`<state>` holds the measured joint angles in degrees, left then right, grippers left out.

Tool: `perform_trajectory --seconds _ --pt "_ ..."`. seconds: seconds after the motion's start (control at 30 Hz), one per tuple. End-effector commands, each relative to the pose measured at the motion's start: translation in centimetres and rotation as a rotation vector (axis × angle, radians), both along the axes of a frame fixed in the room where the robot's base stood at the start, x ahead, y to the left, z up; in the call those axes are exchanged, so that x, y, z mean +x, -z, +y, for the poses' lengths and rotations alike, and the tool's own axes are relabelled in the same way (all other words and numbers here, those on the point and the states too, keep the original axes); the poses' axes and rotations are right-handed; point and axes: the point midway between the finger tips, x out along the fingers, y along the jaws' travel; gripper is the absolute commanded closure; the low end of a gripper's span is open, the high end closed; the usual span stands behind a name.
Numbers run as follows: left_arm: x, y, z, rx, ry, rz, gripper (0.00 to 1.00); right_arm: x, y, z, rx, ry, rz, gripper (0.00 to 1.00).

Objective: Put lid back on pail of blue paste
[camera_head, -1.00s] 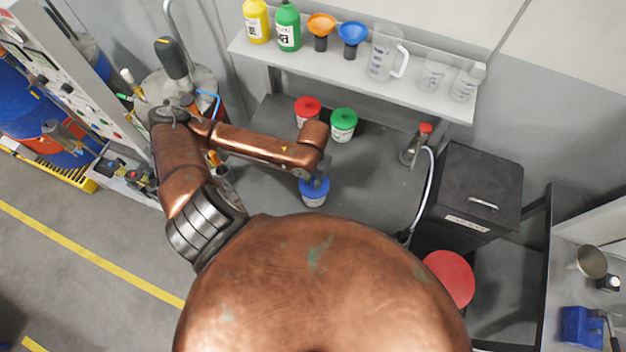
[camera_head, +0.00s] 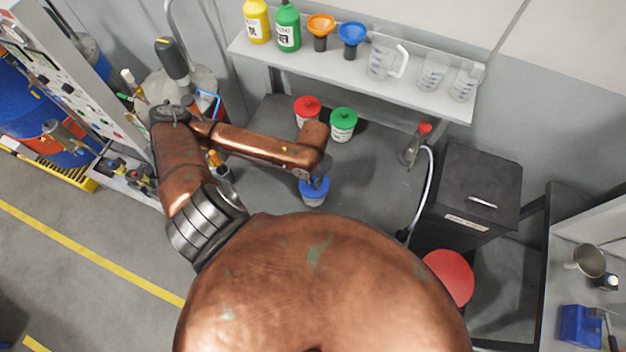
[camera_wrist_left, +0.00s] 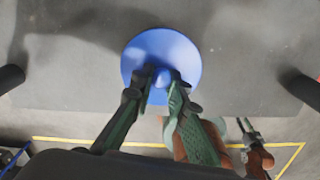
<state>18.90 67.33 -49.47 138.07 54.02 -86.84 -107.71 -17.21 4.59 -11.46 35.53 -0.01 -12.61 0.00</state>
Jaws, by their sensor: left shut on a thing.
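The pail of blue paste (camera_head: 313,200) stands on the grey worktop near its front edge, with a white body and a blue top. The blue lid (camera_wrist_left: 162,52) fills the middle of the left wrist view as a round disc with a small knob. My left gripper (camera_wrist_left: 166,82) is shut on the lid's knob from above. In the head view my left gripper (camera_head: 314,180) is a small dark shape at the lid, partly hidden by my arm. The lid covers the pail's mouth from this angle; I cannot tell whether it is fully seated. My right gripper is not in view.
A red-lidded pail (camera_head: 307,109) and a green-lidded pail (camera_head: 343,124) stand behind. A shelf (camera_head: 300,62) with bottles, funnels and beakers runs along the back. A black box (camera_head: 470,185) stands right, with a hose beside it. The worktop between is clear.

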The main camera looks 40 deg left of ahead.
Motion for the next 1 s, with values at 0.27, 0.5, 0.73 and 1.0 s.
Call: perform_trajectory --seconds 0.27,0.5,0.73,1.0 --pt "0.0 -0.06 0.01 0.0 0.0 0.0 1.0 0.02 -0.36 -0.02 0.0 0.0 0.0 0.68" --pt "0.02 -0.02 0.0 -0.001 0.0 0.0 1.0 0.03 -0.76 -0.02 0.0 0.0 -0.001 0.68" --pt "0.01 0.06 -0.01 0.0 0.0 0.0 1.0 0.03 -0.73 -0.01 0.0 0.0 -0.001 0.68" --pt "0.01 0.05 0.0 0.0 0.0 0.0 0.79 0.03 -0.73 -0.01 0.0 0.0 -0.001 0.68"
